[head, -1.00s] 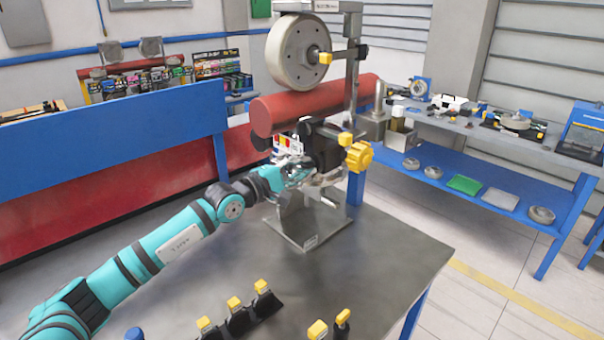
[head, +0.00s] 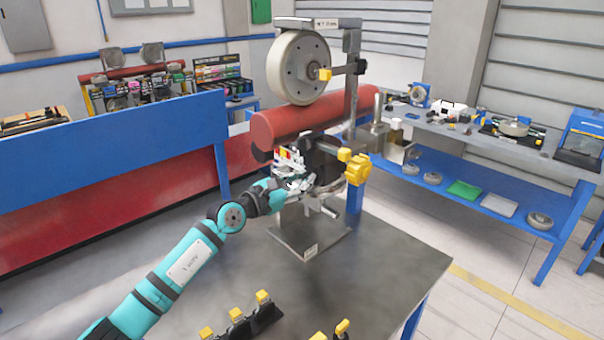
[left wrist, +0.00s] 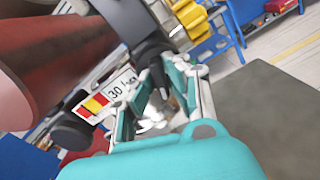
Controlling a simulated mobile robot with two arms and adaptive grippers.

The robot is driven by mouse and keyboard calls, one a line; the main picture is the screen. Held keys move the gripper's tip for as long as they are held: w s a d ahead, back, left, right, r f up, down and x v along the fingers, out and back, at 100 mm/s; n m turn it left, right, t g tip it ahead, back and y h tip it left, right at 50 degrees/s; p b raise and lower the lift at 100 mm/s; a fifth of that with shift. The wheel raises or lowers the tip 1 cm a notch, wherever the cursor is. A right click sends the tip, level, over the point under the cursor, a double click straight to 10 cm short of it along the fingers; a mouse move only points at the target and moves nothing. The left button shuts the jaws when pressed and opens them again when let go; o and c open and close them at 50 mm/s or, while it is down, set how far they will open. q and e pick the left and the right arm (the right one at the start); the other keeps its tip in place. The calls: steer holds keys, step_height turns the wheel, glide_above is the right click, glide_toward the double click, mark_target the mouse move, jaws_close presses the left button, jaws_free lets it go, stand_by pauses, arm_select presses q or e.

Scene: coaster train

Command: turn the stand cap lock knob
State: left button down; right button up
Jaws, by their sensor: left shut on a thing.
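The stand (head: 310,240) rises from its base plate on the grey table and carries a red roll (head: 310,118) and a pale wheel (head: 297,68). A large yellow lobed knob (head: 358,169) sits on its right side and also shows in the left wrist view (left wrist: 190,15). My left gripper (head: 300,185) is at the stand below the roll, left of the yellow knob. In the left wrist view its fingers (left wrist: 165,75) are shut on a dark knob-like part (left wrist: 152,52) of the stand. Fingers hide part of it; I cannot tell if it is the cap lock knob. My right gripper is out of view.
Black pieces with yellow knobs (head: 240,322) lie at the table's near edge. A label (left wrist: 108,95) is beside the fingers. A blue-framed shelf bench (head: 490,195) stands at right, a blue and red barrier (head: 110,160) at left. The table around the stand's base is clear.

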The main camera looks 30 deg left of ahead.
arm_select(q)
steer(key=shift+r+n+p, duration=0.15)
steer(key=shift+n+p, duration=0.7)
steer(key=shift+n, duration=0.35)
steer(key=shift+n+p, duration=0.65)
steer(key=shift+n, duration=0.25)
steer(key=c, duration=1.4)
jaws_free()
steer(key=shift+o, duration=0.2)
steer(key=shift+f, duration=0.2)
steer(key=v, duration=1.2)
